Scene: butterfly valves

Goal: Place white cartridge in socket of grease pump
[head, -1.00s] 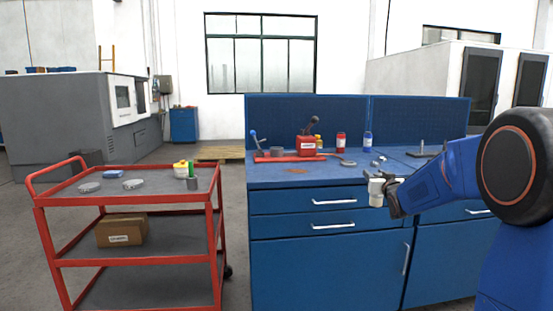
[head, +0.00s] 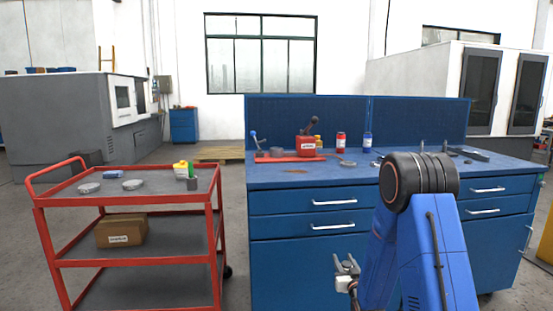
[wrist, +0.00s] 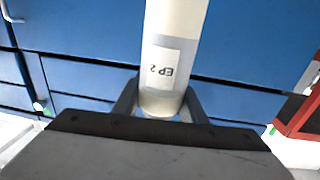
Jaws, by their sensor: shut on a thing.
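In the wrist view, my gripper (wrist: 160,104) is shut on the white cartridge (wrist: 176,25), which has a pale label reading "EP 2", upside down in this view. The cartridge extends past the top edge of that view. In the head view, my gripper (head: 346,267) is low in front of the blue workbench, and the cartridge cannot be made out clearly there. A red unit with a dark lever (head: 306,146), apparently the grease pump, stands on the bench's left part, well above and beyond my gripper. Its socket cannot be told for sure; a grey cylinder (head: 277,152) stands beside it.
A red cart (head: 120,258) stands at left with discs, small containers and a carton (head: 121,231). Floor shows between cart and bench.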

